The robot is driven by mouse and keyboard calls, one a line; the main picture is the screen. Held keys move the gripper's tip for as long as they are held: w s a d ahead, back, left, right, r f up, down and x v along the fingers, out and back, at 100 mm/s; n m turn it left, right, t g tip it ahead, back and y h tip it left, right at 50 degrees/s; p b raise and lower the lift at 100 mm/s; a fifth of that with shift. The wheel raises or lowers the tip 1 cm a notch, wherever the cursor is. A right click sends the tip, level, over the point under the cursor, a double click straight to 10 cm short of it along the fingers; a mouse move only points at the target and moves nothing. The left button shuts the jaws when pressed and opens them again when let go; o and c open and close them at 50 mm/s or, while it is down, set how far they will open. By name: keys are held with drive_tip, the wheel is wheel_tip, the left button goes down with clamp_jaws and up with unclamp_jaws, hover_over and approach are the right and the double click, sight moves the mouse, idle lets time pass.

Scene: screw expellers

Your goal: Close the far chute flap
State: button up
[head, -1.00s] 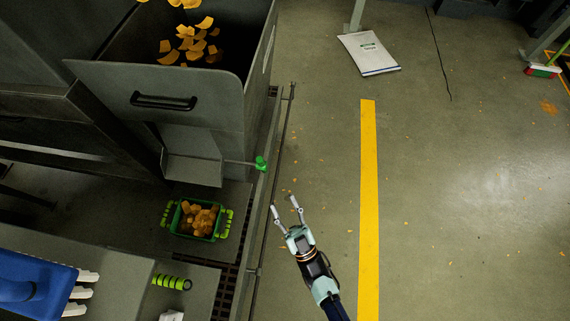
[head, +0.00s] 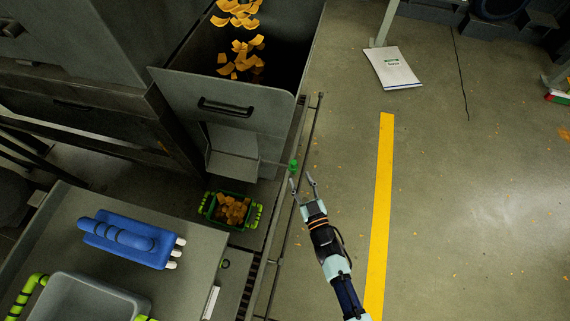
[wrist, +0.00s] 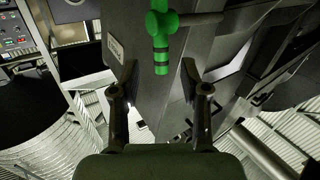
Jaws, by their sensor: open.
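A grey chute flap (head: 235,140) hangs below a grey bin front on the machine, above a green crate. A thin rod runs right from it to a green handle (head: 293,165). My gripper (head: 301,179) is open and empty, just below the handle in the head view. In the wrist view the green handle (wrist: 161,42) lies ahead, between and slightly beyond the open fingertips (wrist: 159,68). I cannot tell whether a finger touches it. The rod joins the handle from the right there. How far the flap is open is hard to tell.
The green crate (head: 232,208) holds orange pieces below the flap. More orange pieces fall into the open bin (head: 280,50). A rail (head: 306,140) runs along the machine's right side.

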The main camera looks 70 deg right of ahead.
sight(295, 167)
drive_tip(key=b+x, duration=0.1)
drive_tip(key=x, duration=0.5)
drive_tip(key=shift+w+d+b, duration=0.25)
drive_tip(key=shift+w+b, duration=0.05)
drive_tip(key=shift+b, duration=0.1)
clamp_jaws()
